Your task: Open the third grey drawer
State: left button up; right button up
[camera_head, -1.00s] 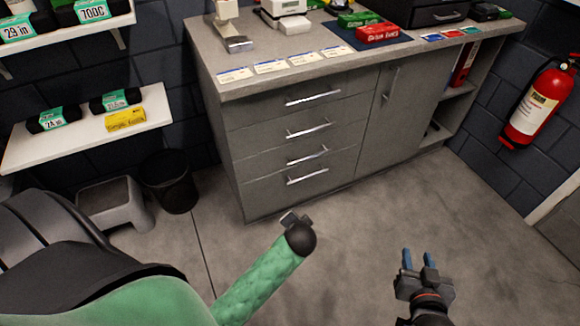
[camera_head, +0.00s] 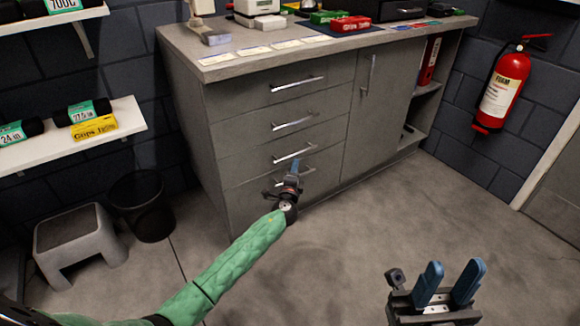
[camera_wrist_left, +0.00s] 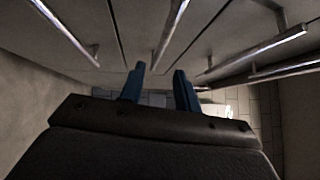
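The grey cabinet has a stack of drawers with bar handles. The third drawer from the top (camera_head: 245,168) is closed; its silver handle (camera_head: 293,154) shows just above my left gripper (camera_head: 294,168). The left gripper is in front of the lower drawers and partly hides the lowest handle. In the left wrist view its blue fingers (camera_wrist_left: 160,85) are apart with nothing between them. Several handles show there, one straight ahead (camera_wrist_left: 170,35); I cannot tell which drawer each belongs to. My right gripper (camera_head: 455,272) is open and empty over the floor at the lower right.
The cabinet's tall door (camera_head: 385,110) is right of the drawers. A black bin (camera_head: 142,205) and a grey step stool (camera_head: 80,240) stand to the left. A red fire extinguisher (camera_head: 502,88) hangs on the right wall. Floor before the cabinet is clear.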

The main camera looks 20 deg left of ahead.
aim_at(298, 154)
pick_arm(q)
jog(key=shift+m+h, duration=0.3)
jog(key=shift+m, duration=0.3)
jog(key=shift+w+a+r+b, duration=0.15)
jog(key=shift+w+a, duration=0.1)
jog(key=shift+w, duration=1.15)
jog(key=shift+w+a+r+b, duration=0.1)
jog(key=shift+w+a+b, duration=0.1)
jog(key=shift+w, duration=1.25)
jog(key=shift+w+a+r+b, duration=0.15)
jog(key=shift+w+a, duration=0.1)
jog(key=shift+w, duration=1.15)
jog(key=shift+c, duration=0.2)
grip_shut()
